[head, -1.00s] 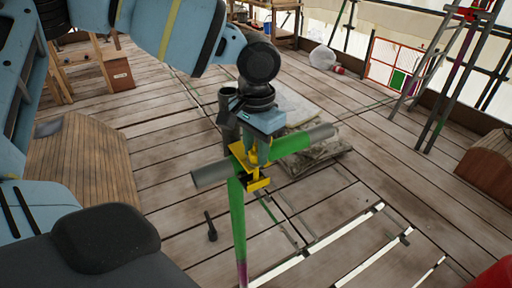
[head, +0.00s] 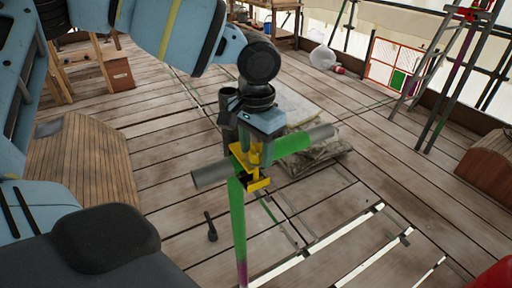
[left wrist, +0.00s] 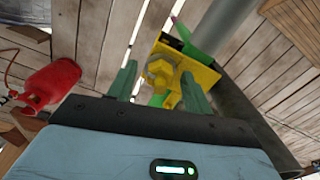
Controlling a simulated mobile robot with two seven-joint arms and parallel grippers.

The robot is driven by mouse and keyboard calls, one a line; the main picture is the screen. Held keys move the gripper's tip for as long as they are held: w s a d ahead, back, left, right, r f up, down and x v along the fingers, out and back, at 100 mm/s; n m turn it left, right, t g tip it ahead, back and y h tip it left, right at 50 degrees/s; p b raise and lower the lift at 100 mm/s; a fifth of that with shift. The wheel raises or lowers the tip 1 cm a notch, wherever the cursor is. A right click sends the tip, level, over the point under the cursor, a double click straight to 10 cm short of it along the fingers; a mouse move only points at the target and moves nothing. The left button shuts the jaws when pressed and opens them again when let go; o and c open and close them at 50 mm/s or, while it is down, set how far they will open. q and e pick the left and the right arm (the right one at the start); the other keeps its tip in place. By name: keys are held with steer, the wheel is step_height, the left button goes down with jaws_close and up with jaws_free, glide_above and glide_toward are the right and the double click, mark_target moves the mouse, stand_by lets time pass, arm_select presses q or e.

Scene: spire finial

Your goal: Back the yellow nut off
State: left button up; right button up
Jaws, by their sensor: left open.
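The yellow nut (left wrist: 160,73) sits on a yellow clamp (left wrist: 203,73) in the left wrist view. The clamp (head: 259,184) also shows in the head view, at the crossing of a green upright pole (head: 238,215) and a grey and green cross tube (head: 212,174). My left gripper (left wrist: 158,76) is open, with one finger on each side of the nut. A gap shows between the left finger and the nut; contact on the right side is unclear. In the head view my left gripper (head: 256,150) hangs just above the clamp and hides the nut's details. My right gripper is not in view.
A dark upright tube (head: 227,108) stands close behind the gripper. A wrapped bundle (head: 318,150) lies on the plank deck behind the clamp. A small dark tool (head: 211,226) lies on the planks. A red gas bottle (left wrist: 50,84) shows in the left wrist view.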

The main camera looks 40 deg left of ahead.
arm_select(q)
step_height(320, 180, up, 8)
steer(key=shift+f, duration=0.1)
stand_by(0.4)
steer(key=shift+f, duration=0.1)
stand_by(0.4)
